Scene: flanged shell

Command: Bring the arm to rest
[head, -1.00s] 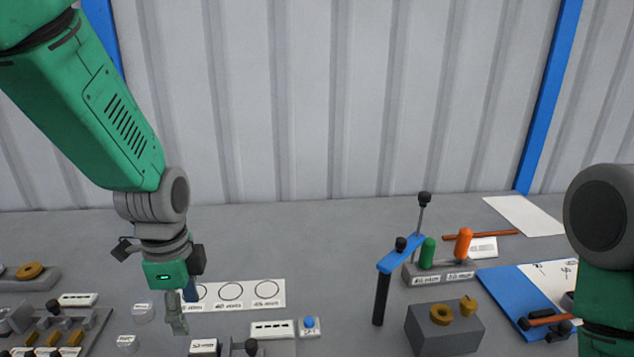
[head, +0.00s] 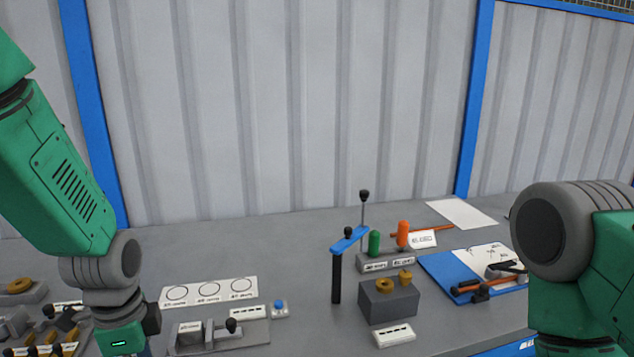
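My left arm, green with grey joints, comes in from the left in the head view. Its wrist is low at the left, over the bench's front left part, and the fingers of its gripper are cut off by the bottom edge. My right arm stands at the right edge with its grey joint and green link in view. Its gripper is out of view. No flanged shell can be made out for certain on the grey bench (head: 290,222).
A blue-armed stand (head: 337,278), a grey block with brass parts (head: 388,303) and green and orange handles (head: 403,234) stand right of centre. A blue clipboard (head: 440,267) lies at right. A white card with circles (head: 208,291) and a toggle clamp (head: 215,335) lie near my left wrist.

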